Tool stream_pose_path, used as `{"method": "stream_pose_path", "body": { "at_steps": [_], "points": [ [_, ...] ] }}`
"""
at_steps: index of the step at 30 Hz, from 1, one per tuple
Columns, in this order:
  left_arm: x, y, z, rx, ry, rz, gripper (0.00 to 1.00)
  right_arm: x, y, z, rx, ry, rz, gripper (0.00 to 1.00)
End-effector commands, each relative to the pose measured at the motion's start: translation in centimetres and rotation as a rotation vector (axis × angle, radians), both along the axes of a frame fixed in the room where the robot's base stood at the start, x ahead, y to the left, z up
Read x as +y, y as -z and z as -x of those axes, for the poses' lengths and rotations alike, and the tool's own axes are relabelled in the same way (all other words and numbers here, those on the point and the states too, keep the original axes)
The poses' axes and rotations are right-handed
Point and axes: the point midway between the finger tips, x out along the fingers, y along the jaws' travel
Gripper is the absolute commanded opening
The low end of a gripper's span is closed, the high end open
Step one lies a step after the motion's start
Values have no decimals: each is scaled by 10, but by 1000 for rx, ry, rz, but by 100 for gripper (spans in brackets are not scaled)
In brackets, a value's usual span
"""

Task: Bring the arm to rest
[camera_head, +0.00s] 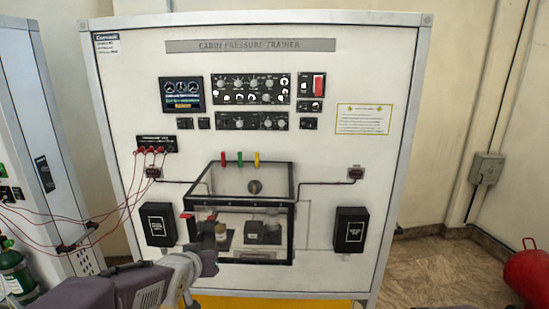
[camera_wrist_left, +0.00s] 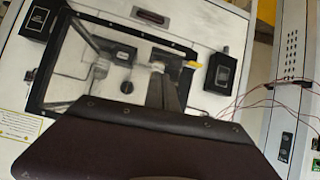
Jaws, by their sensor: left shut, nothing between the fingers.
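My left arm (camera_head: 150,284) comes in from the lower left in the head view. Its gripper (camera_head: 207,250) is in front of the lower left part of the clear chamber (camera_head: 290,232) on the cabin pressure trainer (camera_head: 320,150). In the left wrist view the dark fingers (camera_wrist_left: 160,80) are together, with nothing seen held between them, and they overlap the chamber's window. Whether they touch the chamber cannot be told. My right gripper is not in view.
Black boxes flank the chamber, one on the left (camera_head: 158,224) and one on the right (camera_head: 350,230). Red leads (camera_head: 100,218) run left to a second cabinet (camera_head: 30,120). A green cylinder (camera_head: 14,268) stands at lower left and a red tank (camera_head: 528,275) at lower right.

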Motion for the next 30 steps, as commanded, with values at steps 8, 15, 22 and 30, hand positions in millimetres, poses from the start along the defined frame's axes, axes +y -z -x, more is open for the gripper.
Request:
{"method": "stream_pose_path", "body": {
  "at_steps": [8,15,22,30],
  "points": [
    [0,152,165,635,-11,-10,0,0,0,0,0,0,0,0],
    [-2,177,237,890,23,-16,0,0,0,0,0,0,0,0],
    [-2,177,238,893,33,-23,0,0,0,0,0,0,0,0],
    [-2,177,238,893,33,-23,0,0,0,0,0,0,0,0]
  ]
}}
